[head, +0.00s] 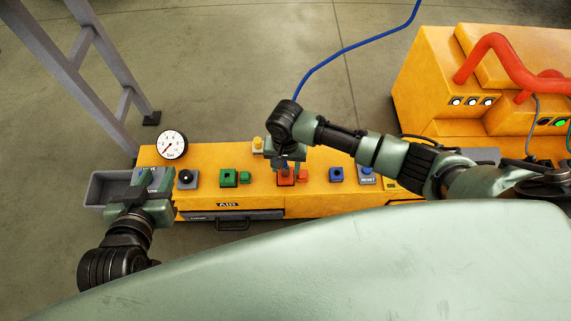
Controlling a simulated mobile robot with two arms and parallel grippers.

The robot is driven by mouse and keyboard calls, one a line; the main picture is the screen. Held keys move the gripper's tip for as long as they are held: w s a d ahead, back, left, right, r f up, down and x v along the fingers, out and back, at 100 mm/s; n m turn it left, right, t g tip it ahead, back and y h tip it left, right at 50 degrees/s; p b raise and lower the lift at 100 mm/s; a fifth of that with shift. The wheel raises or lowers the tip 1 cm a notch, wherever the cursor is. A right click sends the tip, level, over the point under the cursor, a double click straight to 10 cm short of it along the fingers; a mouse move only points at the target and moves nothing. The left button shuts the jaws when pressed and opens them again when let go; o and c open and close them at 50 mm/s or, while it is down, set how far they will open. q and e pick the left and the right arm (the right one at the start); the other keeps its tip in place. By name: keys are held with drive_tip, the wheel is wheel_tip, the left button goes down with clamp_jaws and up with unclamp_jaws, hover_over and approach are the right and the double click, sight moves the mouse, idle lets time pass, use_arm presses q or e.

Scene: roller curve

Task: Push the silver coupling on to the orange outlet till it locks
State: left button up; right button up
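The orange outlet (286,178) is a red-orange block on top of the yellow bench unit, with a smaller block of the same colour beside it. My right gripper (286,160) points down right above it. A small dark and blue piece shows between this gripper and the outlet. The blue hose (342,50) comes down from the top and passes behind my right wrist. The silver coupling cannot be made out clearly; the gripper and wrist cover that spot. Whether it touches the outlet is hidden. My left gripper (154,181) is at the unit's left end, its fingers apart.
The yellow unit (206,157) carries green (229,178) and blue (336,174) blocks, a black knob (187,177) and a round gauge (172,145). A grey bin (103,188) is at its left end. A yellow machine (430,70) with red pipes stands right.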

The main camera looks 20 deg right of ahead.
drive_tip(key=shift+r, duration=0.2)
wheel_tip(320, 180, up, 4)
drive_tip(key=shift+p, duration=1.05)
wheel_tip(320, 180, up, 3)
drive_tip(key=shift+r+p, duration=0.2)
drive_tip(key=shift+p, duration=0.45)
use_arm(q)
drive_tip(key=s+a+f+g+y, duration=0.1)
drive_tip(key=s+a+f+g, duration=0.1)
drive_tip(key=s, duration=0.5)
drive_tip(key=s+a+f+g+y, duration=0.1)
drive_tip(key=s+a+f+g, duration=0.1)
drive_tip(key=s+f+g, duration=0.3)
drive_tip(key=shift+s+a+g, duration=0.35)
drive_tip(key=shift+s+g, duration=0.15)
drive_tip(key=shift+s, duration=0.35)
